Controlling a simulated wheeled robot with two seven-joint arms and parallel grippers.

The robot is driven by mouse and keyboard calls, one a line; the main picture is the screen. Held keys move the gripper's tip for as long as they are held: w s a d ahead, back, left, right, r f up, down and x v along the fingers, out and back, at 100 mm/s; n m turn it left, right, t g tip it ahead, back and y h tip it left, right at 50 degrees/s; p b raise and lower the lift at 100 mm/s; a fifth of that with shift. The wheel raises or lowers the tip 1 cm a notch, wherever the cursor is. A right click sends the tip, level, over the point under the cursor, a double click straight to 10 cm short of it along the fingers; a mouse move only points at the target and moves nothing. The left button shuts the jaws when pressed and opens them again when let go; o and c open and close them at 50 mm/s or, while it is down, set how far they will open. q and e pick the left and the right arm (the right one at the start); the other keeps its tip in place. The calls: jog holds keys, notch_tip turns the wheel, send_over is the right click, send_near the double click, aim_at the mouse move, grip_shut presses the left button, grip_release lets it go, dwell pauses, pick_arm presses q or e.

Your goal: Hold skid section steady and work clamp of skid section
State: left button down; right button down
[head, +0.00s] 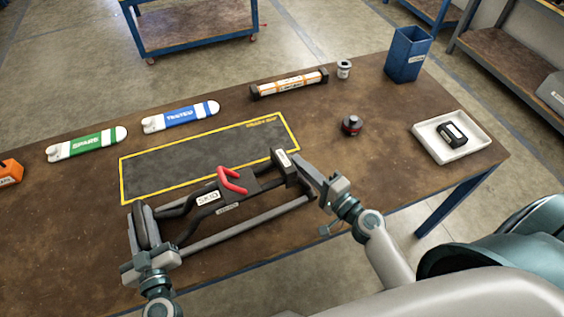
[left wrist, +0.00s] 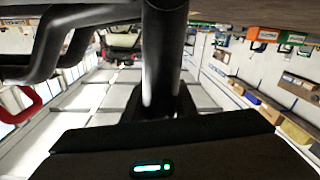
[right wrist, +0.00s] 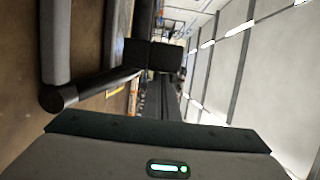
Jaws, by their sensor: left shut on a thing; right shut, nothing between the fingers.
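The skid section (head: 207,198), a dark tubular frame with a SKID label, stands at the front of the table. Its red clamp lever (head: 232,180) sits near its middle; the red loop also shows at the left edge of the left wrist view (left wrist: 38,108). My left gripper (head: 143,222) is shut on the left end of the skid section, with a dark tube (left wrist: 165,50) between its fingers. My right gripper (head: 302,163) is shut and empty beside the skid's right end block (head: 285,160). The right wrist view shows this dark block (right wrist: 153,55) at the fingertips; contact is unclear.
A yellow-edged mat (head: 200,155) lies behind the skid. Green (head: 87,143) and blue (head: 181,116) banded pieces, an orange-labelled bar (head: 289,84), a small can (head: 344,69), a dark knob (head: 351,125), a blue bin (head: 406,54) and a white tray (head: 483,150) surround it.

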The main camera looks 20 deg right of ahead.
aim_at(278, 180)
jog(key=shift+a, duration=0.15)
jog(key=a, duration=0.6)
jog(key=shift+s+a, duration=0.25)
jog(key=shift+s, duration=0.05)
pick_arm(q)
jog(key=shift+d, duration=0.1)
pick_arm(e)
jog(key=shift+a, duration=0.1)
jog(key=d, duration=0.4)
jog(key=shift+w+d, duration=0.2)
jog(key=shift+d, duration=0.1)
jog(key=v, duration=1)
